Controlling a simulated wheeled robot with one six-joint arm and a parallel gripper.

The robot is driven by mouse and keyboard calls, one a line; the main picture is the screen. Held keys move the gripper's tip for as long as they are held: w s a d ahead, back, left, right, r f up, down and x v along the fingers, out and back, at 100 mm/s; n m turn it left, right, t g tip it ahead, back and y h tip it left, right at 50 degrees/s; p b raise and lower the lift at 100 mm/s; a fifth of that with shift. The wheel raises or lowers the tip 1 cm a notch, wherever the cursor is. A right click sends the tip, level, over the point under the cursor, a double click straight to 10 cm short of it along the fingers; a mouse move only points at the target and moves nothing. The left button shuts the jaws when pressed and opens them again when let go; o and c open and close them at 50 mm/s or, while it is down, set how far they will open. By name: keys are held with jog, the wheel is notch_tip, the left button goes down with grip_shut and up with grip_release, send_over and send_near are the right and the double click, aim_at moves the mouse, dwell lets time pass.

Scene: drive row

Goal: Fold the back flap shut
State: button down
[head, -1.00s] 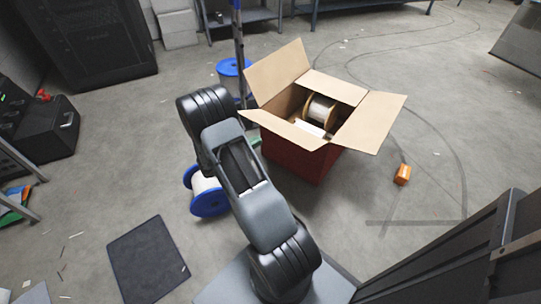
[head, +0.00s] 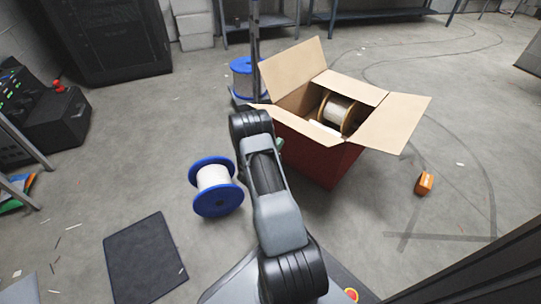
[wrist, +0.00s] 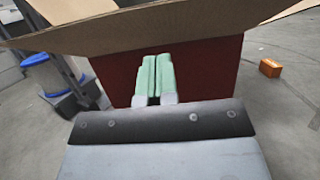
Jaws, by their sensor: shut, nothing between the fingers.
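A red cardboard box (head: 325,158) stands open on the floor, with tan inner faces. Its far-left flap (head: 293,72) stands raised, and its right flap (head: 395,122) splays outward. The far-right flap (head: 347,87) slopes at the rim. The near-left flap (head: 297,124) sticks out toward my arm. I cannot tell which of these is the back flap. In the wrist view, a flap (wrist: 165,28) overhangs the red wall (wrist: 205,75). My gripper (wrist: 157,62) has green fingers, shut and empty, pointing at that wall below the flap. Contact is unclear. My arm mostly hides it in the head view.
A wooden spool (head: 338,112) lies inside the box. A blue-rimmed spool (head: 214,187) stands left of my arm, another blue spool (head: 243,78) behind a post (head: 254,45). An orange block (head: 424,183) lies to the right, a dark mat (head: 145,257) front left.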

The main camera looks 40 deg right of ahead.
aim_at(289, 126)
jog(key=shift+w+d+r+b, duration=0.1)
jog(key=shift+d+r+b, duration=0.4)
jog(key=shift+d+r, duration=1.1)
jog(key=shift+r, duration=0.35)
jog(key=shift+a, duration=0.1)
